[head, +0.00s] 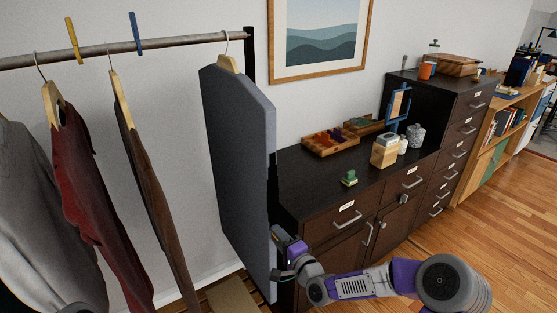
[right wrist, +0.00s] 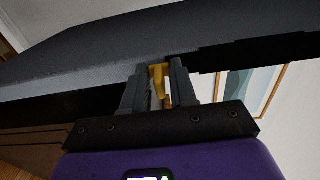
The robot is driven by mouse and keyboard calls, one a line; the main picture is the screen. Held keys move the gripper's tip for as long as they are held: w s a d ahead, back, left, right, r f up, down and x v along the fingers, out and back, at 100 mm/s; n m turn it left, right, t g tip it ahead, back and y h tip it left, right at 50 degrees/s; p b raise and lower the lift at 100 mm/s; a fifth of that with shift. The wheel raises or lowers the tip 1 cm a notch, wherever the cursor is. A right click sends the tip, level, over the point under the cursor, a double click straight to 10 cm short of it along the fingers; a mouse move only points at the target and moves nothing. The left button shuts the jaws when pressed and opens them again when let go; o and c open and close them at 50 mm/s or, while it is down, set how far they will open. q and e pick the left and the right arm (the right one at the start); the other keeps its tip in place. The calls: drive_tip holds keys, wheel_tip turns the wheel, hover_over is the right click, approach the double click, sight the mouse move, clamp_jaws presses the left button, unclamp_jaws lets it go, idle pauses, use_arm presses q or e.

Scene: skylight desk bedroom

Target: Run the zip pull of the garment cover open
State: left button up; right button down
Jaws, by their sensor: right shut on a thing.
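The grey garment cover (head: 240,160) hangs from the rail by a wooden hanger. A dark strip with a stepped outline (head: 273,185) runs down its right edge; it also shows in the right wrist view (right wrist: 240,54). My right gripper (head: 284,272) is at the lower part of that edge. In the right wrist view its fingers (right wrist: 158,85) are shut on the brass-yellow zip pull (right wrist: 158,76), close against the cover (right wrist: 100,62). The pull is hidden in the head view. My left gripper is not in view.
A grey garment (head: 35,200), a red one (head: 95,190) and a brown one (head: 150,185) hang on the rail (head: 150,46) at left. A dark cabinet (head: 330,205) with small items on top stands right behind my right arm. Wooden floor is clear at right.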

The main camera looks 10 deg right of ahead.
drive_tip(key=shift+f, duration=1.4)
drive_tip(key=c, duration=1)
unclamp_jaws()
drive_tip(key=shift+s, duration=0.1)
drive_tip(key=shift+v, duration=2.95)
drive_tip(key=s+a+f+n+g+p, duration=0.35)
drive_tip(key=s+f+g, duration=0.2)
drive_tip(key=f, duration=0.35)
drive_tip(key=s+a+f+n+g+h+p, duration=0.1)
drive_tip(key=s+f+n+g+p, duration=0.2)
drive_tip(key=s, duration=0.7)
drive_tip(key=s+a+f+n+g+h+p, duration=0.1)
drive_tip(key=s+a+f+n+g+p, duration=0.1)
drive_tip(key=s+f+g, duration=0.6)
drive_tip(key=s+n+p, duration=0.1)
drive_tip(key=s+n, duration=0.1)
drive_tip(key=s, duration=0.1)
drive_tip(key=shift+n, duration=0.35)
